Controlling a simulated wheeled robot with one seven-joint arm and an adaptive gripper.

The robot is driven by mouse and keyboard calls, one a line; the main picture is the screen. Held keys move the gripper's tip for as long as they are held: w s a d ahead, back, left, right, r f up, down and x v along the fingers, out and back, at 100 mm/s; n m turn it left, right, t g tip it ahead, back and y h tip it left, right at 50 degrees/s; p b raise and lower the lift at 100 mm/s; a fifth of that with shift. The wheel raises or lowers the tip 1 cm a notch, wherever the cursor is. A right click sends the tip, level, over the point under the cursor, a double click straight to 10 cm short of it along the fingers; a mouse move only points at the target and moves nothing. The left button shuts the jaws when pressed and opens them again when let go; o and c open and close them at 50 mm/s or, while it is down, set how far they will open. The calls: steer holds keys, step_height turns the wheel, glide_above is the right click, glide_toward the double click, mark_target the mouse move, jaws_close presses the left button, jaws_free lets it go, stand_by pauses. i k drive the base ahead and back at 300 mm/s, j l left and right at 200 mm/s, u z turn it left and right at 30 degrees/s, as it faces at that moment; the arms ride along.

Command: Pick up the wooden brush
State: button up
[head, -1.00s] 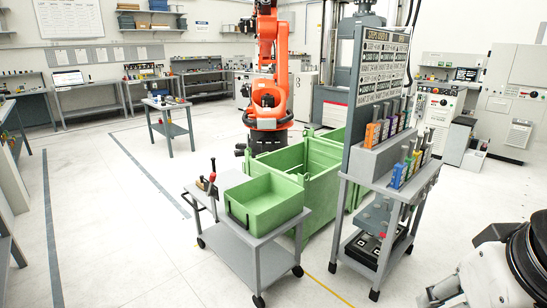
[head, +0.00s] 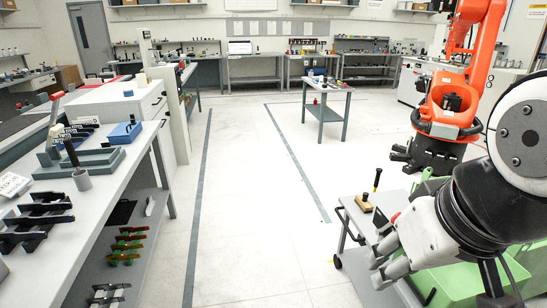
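A small tan wooden piece with a dark top (head: 364,202), which looks like the wooden brush, lies near the far left corner of the grey cart (head: 352,243). A dark upright handle (head: 376,180) stands just beside it; I cannot tell whether the two are joined. My gripper (head: 386,258) is at the lower right, pointing left over the cart, nearer to me than the brush and apart from it. Its grey fingers look spread, with nothing seen between them. My gripper and arm hide much of the cart.
A green bin (head: 437,284) sits on the cart, partly behind my arm. An orange robot arm (head: 447,112) stands behind. A long workbench (head: 125,170) with racks and tools runs along the left. The floor between bench and cart is clear.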

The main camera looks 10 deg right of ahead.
mark_target(361, 201)
steer(key=i+j+z, duration=0.1)
steer(key=i, duration=0.4)
steer(key=i+j+z, duration=0.1)
steer(key=i+j, duration=0.2)
steer(key=i, duration=0.15)
steer(key=i+j+z, duration=0.2)
steer(key=z, duration=0.2)
steer(key=i+j+z, duration=0.3)
steer(key=z, duration=0.15)
steer(key=i+j+z, duration=0.25)
steer(key=j+z, duration=0.15)
steer(key=i+j+z, duration=0.1)
steer(key=j+z, duration=0.3)
steer(key=i+j+z, duration=0.2)
steer(key=j+z, duration=0.15)
steer(key=j, duration=0.25)
